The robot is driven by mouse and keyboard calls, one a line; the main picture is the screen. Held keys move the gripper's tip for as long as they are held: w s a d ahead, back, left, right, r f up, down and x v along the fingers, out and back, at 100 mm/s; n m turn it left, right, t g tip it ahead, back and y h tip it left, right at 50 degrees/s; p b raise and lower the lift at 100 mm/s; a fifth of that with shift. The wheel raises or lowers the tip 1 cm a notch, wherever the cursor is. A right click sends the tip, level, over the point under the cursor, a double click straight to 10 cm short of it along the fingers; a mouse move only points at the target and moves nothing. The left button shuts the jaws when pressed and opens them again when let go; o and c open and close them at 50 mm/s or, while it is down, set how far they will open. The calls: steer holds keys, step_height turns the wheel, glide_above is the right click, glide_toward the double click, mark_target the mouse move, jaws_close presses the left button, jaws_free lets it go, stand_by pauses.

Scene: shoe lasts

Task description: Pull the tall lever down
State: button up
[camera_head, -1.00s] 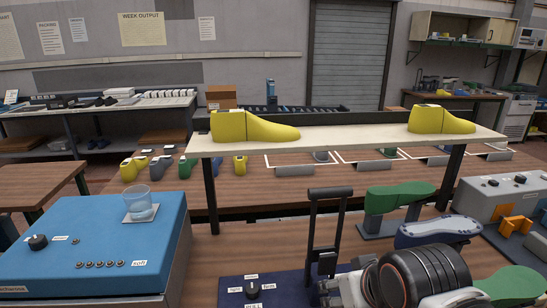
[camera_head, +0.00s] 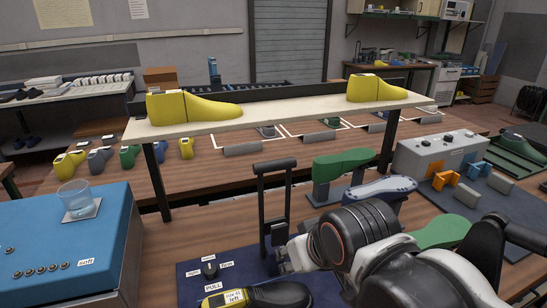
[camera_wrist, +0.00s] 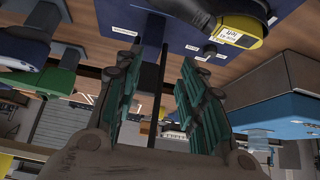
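The tall lever (camera_head: 261,205) is a black frame of two posts with a thick crossbar on top. It stands upright on a dark blue base plate (camera_head: 190,271) with a knob and a "PULL" label. My gripper (camera_head: 281,259) is low beside the lever's right post, well below the crossbar. In the wrist view my gripper (camera_wrist: 158,70) has its green-padded fingers spread apart. The dark lever posts (camera_wrist: 152,45) show between the fingers, with gaps to both sides. Contact is not visible.
A raised shelf (camera_head: 285,110) with two yellow lasts spans behind the lever. A green last (camera_head: 343,163) stands to the right. A blue box (camera_head: 100,245) with a glass (camera_head: 76,197) is left.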

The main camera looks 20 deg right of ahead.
steer(key=r+p, duration=0.1)
steer(key=w+r+p, duration=0.1)
steer(key=r, duration=0.1)
steer(key=shift+w+d, duration=0.1)
jaws_close()
step_height(320, 180, up, 19)
steer(key=g+p, duration=0.5)
steer(key=p, duration=1.4)
glide_above(287, 167)
steer(key=w+a, duration=0.1)
steer(key=w, duration=0.1)
steer(key=shift+w+r, duration=0.1)
steer(key=shift+r, duration=0.05)
steer(key=w+d+r+g+p, duration=0.1)
steer(key=w+r+g+p, duration=0.1)
steer(key=w+p, duration=0.5)
steer(key=shift+w+d+r+g+p, duration=0.3)
steer(key=shift+w+d+r+p, duration=0.1)
steer(key=shift+r+p, duration=0.4)
